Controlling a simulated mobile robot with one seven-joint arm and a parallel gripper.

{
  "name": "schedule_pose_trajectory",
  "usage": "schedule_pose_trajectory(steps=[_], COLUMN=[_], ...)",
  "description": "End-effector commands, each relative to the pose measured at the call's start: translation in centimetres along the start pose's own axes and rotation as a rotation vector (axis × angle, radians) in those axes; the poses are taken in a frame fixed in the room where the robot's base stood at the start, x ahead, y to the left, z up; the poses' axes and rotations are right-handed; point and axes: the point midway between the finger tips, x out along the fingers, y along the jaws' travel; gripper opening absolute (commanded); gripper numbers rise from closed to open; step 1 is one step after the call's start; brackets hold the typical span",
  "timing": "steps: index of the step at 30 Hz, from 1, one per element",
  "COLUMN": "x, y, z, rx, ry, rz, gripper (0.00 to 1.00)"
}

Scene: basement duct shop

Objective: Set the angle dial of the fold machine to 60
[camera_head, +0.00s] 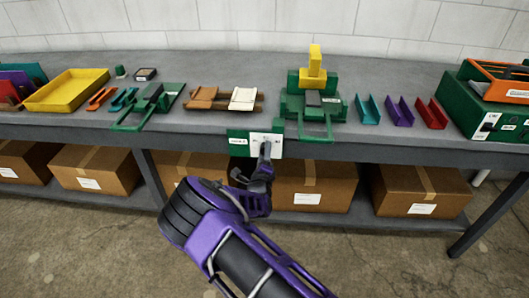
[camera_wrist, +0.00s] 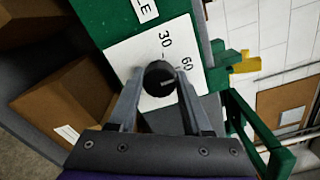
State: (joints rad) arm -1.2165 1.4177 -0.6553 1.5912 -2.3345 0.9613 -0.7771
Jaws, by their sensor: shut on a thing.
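The angle dial is a round black knob (camera_wrist: 157,76) on a white scale plate (camera_wrist: 128,52), with the numbers 30 and 60 readable in the wrist view. My gripper (camera_wrist: 160,84) is shut on the knob, one finger on each side. A small pale mark on the knob points roughly right, toward the side of the 60; its exact reading is unclear. In the head view the plate (camera_head: 258,140) is on a green panel (camera_head: 238,149) at the bench's front edge, with my gripper (camera_head: 265,148) in front. The green fold machine (camera_head: 293,104) with a yellow block stands behind, to the right.
The grey bench (camera_head: 215,70) also holds a second green machine (camera_head: 153,100), a yellow tray (camera_head: 68,90), and teal, purple and red channels (camera_head: 399,111). A green toolbox (camera_head: 482,105) stands at right. Cardboard boxes (camera_head: 310,184) fill the lower shelf. Floor in front is clear.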

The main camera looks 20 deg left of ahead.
Motion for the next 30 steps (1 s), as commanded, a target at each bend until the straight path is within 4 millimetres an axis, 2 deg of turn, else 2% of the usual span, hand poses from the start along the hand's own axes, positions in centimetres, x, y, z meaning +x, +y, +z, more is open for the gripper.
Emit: schedule_pose_trajectory(steps=[7, 8, 12, 23, 26, 30], x=[-0.1, -0.1, 0.0, -0.3, -1.3, -4.1], y=[0.1, 0.1, 0.1, 0.0, 0.0, 0.0], z=[-0.1, -0.1, -0.1, 0.0, 0.1, 0.2], rx=[0.0, 0.0, 0.0, 0.001, 0.0, 0.001], ry=[0.002, 0.002, 0.002, 0.001, 0.0, 0.0], rz=[0.002, 0.002, 0.002, 0.001, 0.002, 0.004], gripper=[0.0, 0.53, 0.78, 0.79, 0.79, 0.79])
